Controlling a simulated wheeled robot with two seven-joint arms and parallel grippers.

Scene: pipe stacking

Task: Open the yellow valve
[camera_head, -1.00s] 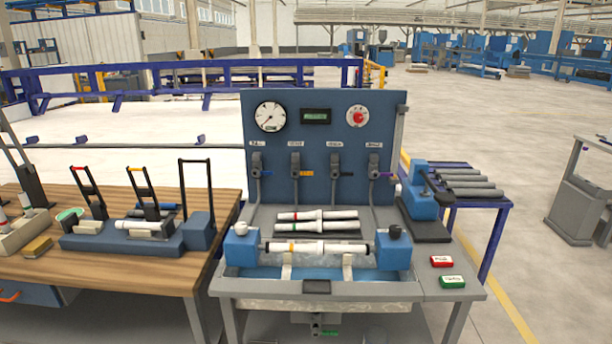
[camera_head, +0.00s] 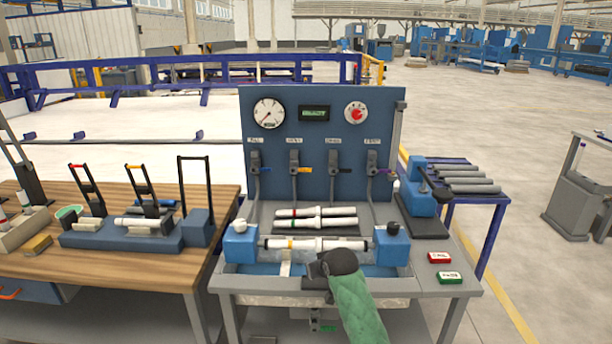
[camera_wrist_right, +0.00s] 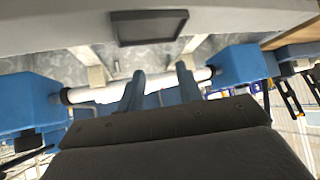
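The yellow valve (camera_head: 304,170) is on the blue upright panel (camera_head: 330,130), second from the left in a row of valves. Its yellow handle sticks out sideways to the right. My right gripper (camera_head: 316,268) is low in front of the bench, well below and in front of the valve. In the right wrist view my right gripper (camera_wrist_right: 158,75) has its two fingers apart with nothing held between them. A white pipe (camera_wrist_right: 100,94) lies beyond the fingers there. The valve is not in the wrist view. My left gripper is in neither view.
A white pipe (camera_head: 300,244) spans two blue clamp blocks (camera_head: 241,245) above the trough. More pipes (camera_head: 315,214) lie behind it. Red (camera_head: 439,258) and green (camera_head: 450,277) boxes sit front right. A wooden table (camera_head: 150,263) stands at left.

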